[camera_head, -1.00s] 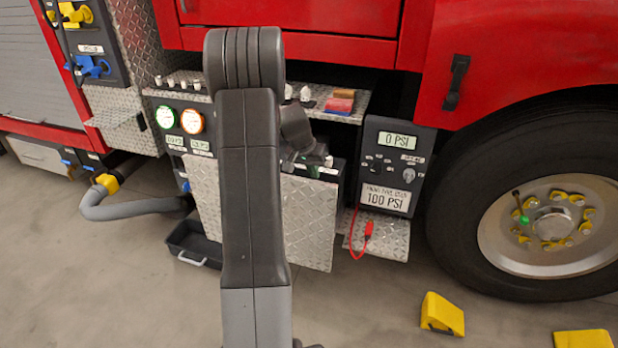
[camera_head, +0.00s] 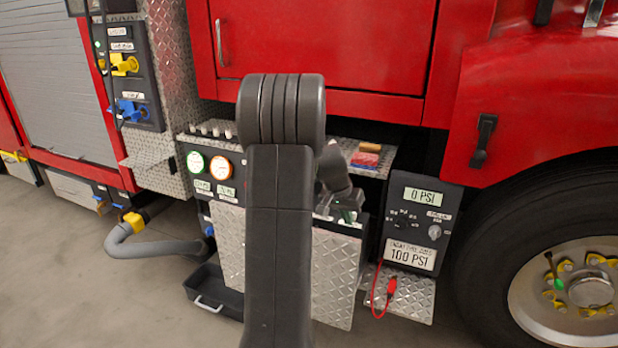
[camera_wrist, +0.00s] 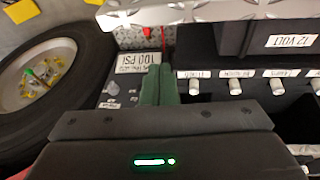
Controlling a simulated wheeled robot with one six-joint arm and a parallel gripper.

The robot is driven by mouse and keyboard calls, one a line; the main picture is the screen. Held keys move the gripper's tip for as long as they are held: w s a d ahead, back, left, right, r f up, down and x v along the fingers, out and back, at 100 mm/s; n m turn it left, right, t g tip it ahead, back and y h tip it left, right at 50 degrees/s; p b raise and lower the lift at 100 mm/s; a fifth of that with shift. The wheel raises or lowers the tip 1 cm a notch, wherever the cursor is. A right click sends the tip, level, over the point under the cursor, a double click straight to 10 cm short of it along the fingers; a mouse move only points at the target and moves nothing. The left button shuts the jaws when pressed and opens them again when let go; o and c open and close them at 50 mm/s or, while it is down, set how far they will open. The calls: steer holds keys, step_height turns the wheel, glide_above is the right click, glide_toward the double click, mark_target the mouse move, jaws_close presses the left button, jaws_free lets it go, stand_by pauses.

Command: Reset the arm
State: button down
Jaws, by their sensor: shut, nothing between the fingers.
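My gripper (camera_wrist: 158,84) is shut and empty in the wrist view, with its green fingers pressed together. In the head view my dark arm stands upright in the middle and hides part of the pump panel. A bit of my gripper (camera_head: 347,213) shows just right of the arm, in front of the bumper compartment. The gauge box (camera_head: 420,222) right of it reads 0 PSI, with a 100 PSI label below. The wrist view is upside down and shows that label (camera_wrist: 138,62) beside the fingers.
A red clip (camera_head: 391,287) hangs by the lower step. A black tray (camera_head: 213,292) and a grey hose (camera_head: 150,245) are at left. A big wheel (camera_head: 560,280) stands right. Labelled knobs (camera_wrist: 235,86) line a panel.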

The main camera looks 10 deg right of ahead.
steer(key=w+f, duration=0.1)
steer(key=f, duration=0.2)
steer(key=w+a+f, duration=0.1)
steer(key=w+f, duration=0.1)
steer(key=f, duration=0.1)
steer(key=w+a+f+b, duration=0.1)
steer(key=w+f, duration=0.1)
steer(key=f, duration=0.2)
steer(key=shift+a+f, duration=0.1)
steer(key=shift+a, duration=0.05)
steer(key=shift+f, duration=0.7)
